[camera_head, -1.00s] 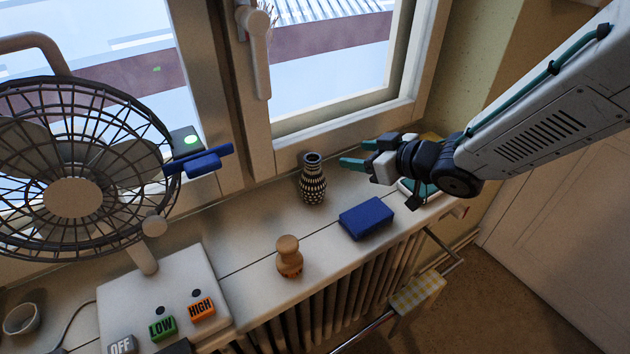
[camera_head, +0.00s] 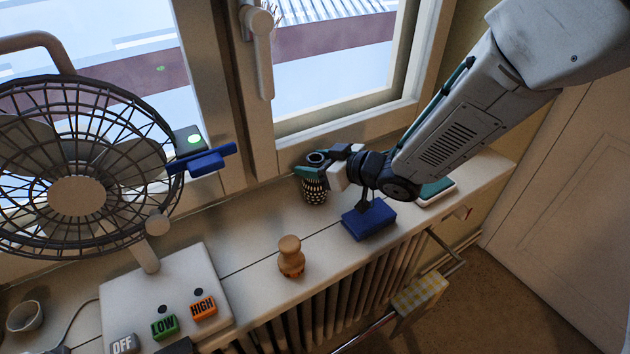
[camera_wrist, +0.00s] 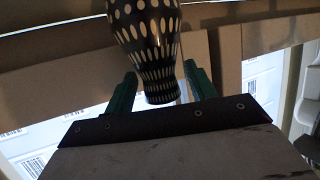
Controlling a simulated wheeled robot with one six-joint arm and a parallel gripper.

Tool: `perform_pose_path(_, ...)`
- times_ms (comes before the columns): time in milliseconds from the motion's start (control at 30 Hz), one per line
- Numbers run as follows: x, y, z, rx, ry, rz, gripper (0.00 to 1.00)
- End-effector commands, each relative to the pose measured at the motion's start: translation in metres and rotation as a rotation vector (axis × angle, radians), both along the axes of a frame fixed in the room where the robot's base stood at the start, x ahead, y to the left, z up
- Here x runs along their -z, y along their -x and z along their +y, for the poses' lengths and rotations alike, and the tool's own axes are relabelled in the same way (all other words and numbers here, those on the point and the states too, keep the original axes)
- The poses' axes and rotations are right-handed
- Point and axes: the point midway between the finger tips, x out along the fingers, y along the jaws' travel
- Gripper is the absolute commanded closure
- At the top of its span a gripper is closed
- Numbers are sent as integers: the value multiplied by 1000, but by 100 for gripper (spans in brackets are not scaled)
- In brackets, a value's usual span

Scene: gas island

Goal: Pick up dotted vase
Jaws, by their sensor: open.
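The dotted vase (camera_head: 314,192) is dark with pale dots and stands upright on the sill near the window. My gripper (camera_head: 313,168) is at the vase's upper part, and its teal fingers hide part of the neck in the head view. In the wrist view the vase (camera_wrist: 150,45) appears upside down, with its neck and rim between the two fingers of my gripper (camera_wrist: 160,88). The fingers are open, one on each side of the neck, with a visible gap on both sides.
A blue box (camera_head: 369,219) lies under my wrist, right of the vase. A wooden figure (camera_head: 291,257) stands in front. A fan (camera_head: 77,196) with labelled buttons stands at left. A teal-topped item (camera_head: 436,190) lies at right. The window handle (camera_head: 259,50) is above.

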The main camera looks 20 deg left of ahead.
Motion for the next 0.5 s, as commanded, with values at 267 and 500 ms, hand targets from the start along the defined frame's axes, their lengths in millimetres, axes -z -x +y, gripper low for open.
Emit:
perform_pose_path(267,0,0,0,0,0,0,94)
perform_pose_path(500,-1,0,-1,1,-1,-1,100)
